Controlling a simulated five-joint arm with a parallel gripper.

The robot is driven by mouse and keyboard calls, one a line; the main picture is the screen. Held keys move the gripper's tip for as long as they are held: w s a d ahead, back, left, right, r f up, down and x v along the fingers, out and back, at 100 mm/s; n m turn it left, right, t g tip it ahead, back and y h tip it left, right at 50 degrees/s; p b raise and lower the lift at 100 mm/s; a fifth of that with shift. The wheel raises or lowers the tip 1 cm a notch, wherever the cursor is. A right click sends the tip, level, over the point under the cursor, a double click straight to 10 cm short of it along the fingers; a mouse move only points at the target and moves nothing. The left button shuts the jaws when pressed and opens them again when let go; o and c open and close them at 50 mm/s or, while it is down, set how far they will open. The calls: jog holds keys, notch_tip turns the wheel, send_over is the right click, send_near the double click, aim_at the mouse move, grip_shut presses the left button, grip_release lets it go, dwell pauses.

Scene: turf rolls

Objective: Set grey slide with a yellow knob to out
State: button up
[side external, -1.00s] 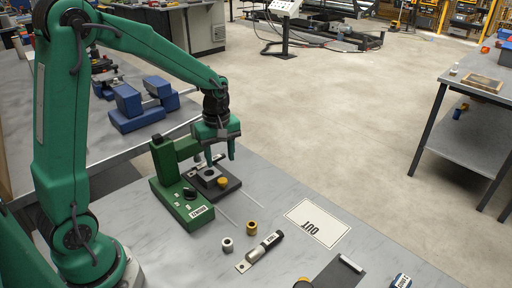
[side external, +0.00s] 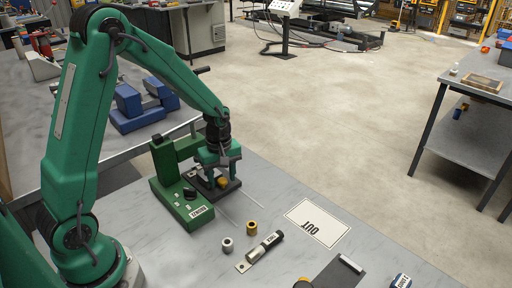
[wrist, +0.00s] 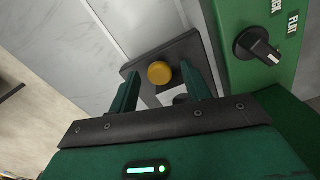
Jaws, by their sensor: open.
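The dark grey slide (side external: 226,194) with a yellow knob (side external: 222,183) sits at the side of a green machine (side external: 186,205). In the wrist view the slide (wrist: 182,47) is a dark plate, with the yellow knob (wrist: 160,72) near its middle. My gripper (side external: 219,176) is low over the slide, its fingers pointing down. In the wrist view my gripper (wrist: 160,76) is open, with one finger on each side of the knob. I cannot tell whether either finger touches it.
Two thin light lines mark the table beside the slide. A grey nut (side external: 227,244), a brass nut (side external: 252,228) and a labelled bar tool (side external: 260,251) lie in front of the machine. In the wrist view a black dial (wrist: 258,46) stands close right of the fingers.

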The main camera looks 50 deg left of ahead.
jog(key=shift+c, duration=0.2)
grip_shut()
jog(key=d, duration=1.1)
jog(key=shift+d, duration=0.35)
jog(key=shift+o, duration=0.2)
grip_release()
jog(key=shift+a+r, duration=0.1)
jog(key=shift+r, duration=0.05)
notch_tip(320, 180, up, 8)
jog(key=shift+f, duration=0.2)
